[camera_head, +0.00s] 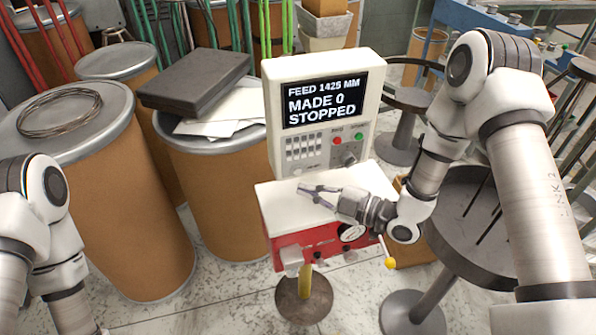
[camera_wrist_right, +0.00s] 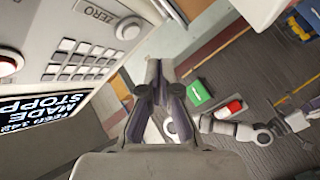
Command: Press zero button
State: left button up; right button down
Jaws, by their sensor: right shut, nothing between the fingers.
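The spring coiler's control box (camera_head: 372,75) stands upright at the centre of the head view. Its screen (camera_head: 320,97) reads FEED 1425 MM, MADE 0, STOPPED. In the right wrist view a round pale button (camera_wrist_right: 128,28) sits beside the label ZERO (camera_wrist_right: 95,14) on the panel. I cannot make it out clearly in the head view. My right gripper (camera_head: 303,189) is over the machine's white top, in front of and below the panel. In the wrist view its fingers (camera_wrist_right: 159,66) are together and empty, apart from the pale button. My left gripper is out of view.
Red (camera_head: 337,140) and green (camera_head: 359,136) buttons and a dark knob (camera_head: 349,158) share the panel with a keypad (camera_head: 303,147). Cardboard drums (camera_head: 215,190) stand close on the left. A round dark table (camera_head: 470,230) is at the right.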

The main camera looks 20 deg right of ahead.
jog(key=shift+s, duration=1.35)
jog(key=s+f+m+g+h, duration=0.3)
jog(key=s+f, duration=0.2)
jog(key=f, duration=0.4)
jog(key=s+f+m+g+h, duration=0.25)
jog(key=s+f, duration=0.35)
jog(key=f, duration=0.4)
jog(key=s+d+f+m+g+h, duration=0.2)
jog(key=s+d+m+g+h, duration=0.1)
jog(key=s+m, duration=0.4)
jog(key=s+d+f+m+g+h, duration=0.3)
jog(key=s+d+m+h, duration=0.1)
jog(key=s+d+m, duration=0.2)
jog(key=shift+s+d+f+m, duration=0.15)
jog(key=shift+s+f+m, duration=0.15)
jog(key=shift+s+m, duration=0.35)
